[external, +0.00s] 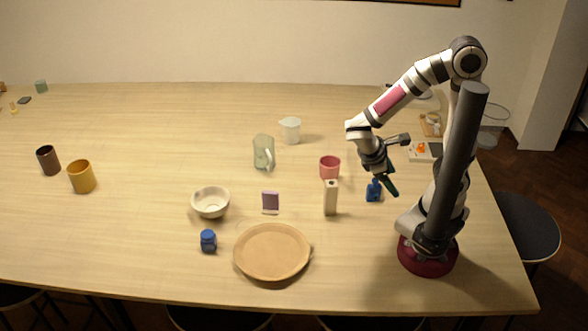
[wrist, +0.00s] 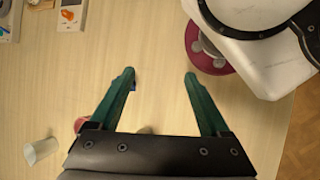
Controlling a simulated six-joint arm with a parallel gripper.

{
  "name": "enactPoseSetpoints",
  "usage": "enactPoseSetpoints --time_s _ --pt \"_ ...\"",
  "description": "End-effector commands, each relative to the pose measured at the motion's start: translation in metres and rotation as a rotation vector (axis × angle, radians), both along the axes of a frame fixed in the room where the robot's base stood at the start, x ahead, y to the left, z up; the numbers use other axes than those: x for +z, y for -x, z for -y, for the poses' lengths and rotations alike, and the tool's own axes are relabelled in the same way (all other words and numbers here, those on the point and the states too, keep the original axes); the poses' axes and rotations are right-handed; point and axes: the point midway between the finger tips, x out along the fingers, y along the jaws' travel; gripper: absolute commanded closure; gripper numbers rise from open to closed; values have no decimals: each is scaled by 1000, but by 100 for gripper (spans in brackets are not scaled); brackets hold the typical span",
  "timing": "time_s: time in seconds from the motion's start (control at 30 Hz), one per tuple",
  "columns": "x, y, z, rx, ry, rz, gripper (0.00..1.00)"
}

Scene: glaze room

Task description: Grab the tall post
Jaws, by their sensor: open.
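A tall, narrow, pale beige post with a dark mark near its top (external: 330,198) stands upright on the table in the external view, left of my gripper. I cannot clearly make it out in the wrist view. My gripper (external: 391,186) hangs above the table at the right, apart from the post. In the wrist view my gripper (wrist: 160,75) has its two green fingers spread wide, with bare table between the tips. A small blue object (external: 373,190) stands close by the fingers in the external view, and is mostly hidden behind the left finger in the wrist view.
A pink cup (external: 330,167) stands behind the post; a small purple-faced item (external: 270,201) is to its left. A tan round dish (external: 271,253) lies in front to the left. A glass mug (external: 264,152) and white jug (external: 290,130) stand farther back.

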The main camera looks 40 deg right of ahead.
Motion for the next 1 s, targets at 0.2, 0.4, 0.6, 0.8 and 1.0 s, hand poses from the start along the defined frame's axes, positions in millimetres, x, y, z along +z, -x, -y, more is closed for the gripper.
enactPoseSetpoints --time_s 0.2,0.4,0.6,0.8,1.0 --pt "-38 -43 -87 1153 541 -203 20" --pt "-56 -40 -137 1526 757 -238 20" --pt "-64 -56 -126 1526 763 -243 20" --pt "-87 -101 -94 1524 759 -244 20" --pt "-97 -121 -81 1527 757 -238 20"
